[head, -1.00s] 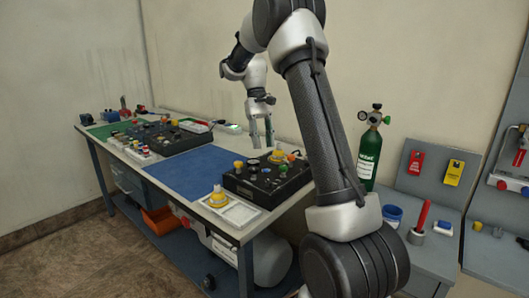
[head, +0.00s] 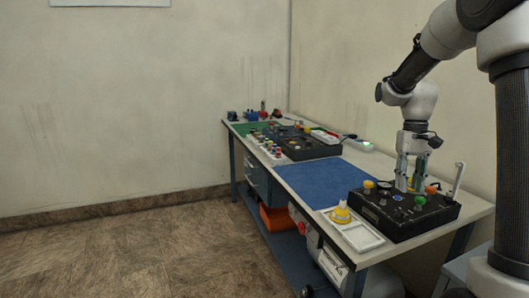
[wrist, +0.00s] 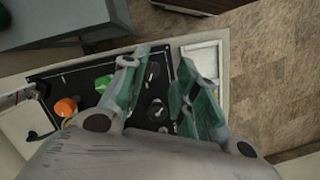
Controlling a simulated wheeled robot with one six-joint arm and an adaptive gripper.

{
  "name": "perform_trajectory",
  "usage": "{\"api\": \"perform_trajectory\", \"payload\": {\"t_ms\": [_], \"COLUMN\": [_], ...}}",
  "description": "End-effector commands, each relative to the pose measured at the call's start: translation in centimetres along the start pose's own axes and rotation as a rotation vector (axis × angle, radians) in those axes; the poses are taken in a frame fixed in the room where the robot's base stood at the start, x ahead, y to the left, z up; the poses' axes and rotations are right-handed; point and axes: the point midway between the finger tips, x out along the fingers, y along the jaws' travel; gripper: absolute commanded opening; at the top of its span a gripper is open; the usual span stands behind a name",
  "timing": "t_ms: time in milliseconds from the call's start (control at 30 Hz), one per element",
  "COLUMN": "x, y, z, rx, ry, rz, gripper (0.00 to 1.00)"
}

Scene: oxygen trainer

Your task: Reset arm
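My gripper (head: 409,188) points down over the black control box (head: 430,218) near the front right of the workbench. Its two greenish fingers are apart, with nothing seen between them in the wrist view (wrist: 161,62). The box also shows below the fingers in the wrist view, with an orange knob (wrist: 65,107), a green knob (wrist: 103,83) and dark knobs (wrist: 157,111). Whether the fingertips touch anything on the box I cannot tell. My fingers hide part of its top.
A white tray (head: 367,241) with a yellow knob piece (head: 341,212) lies left of the box. A blue mat (head: 325,182) lies clear behind. A second black box (head: 312,148) stands farther back. A white upright piece (head: 458,180) rises at the near box's right end.

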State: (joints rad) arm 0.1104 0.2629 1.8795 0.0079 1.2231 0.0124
Motion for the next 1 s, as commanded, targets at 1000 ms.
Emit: {"api": "perform_trajectory", "payload": {"t_ms": [1000], "x": [-2.0], "y": [-1.8], "z": [23.9], "rx": [-0.126], "ry": [0.599], "rz": [-0.008], "gripper": [0.30]}}
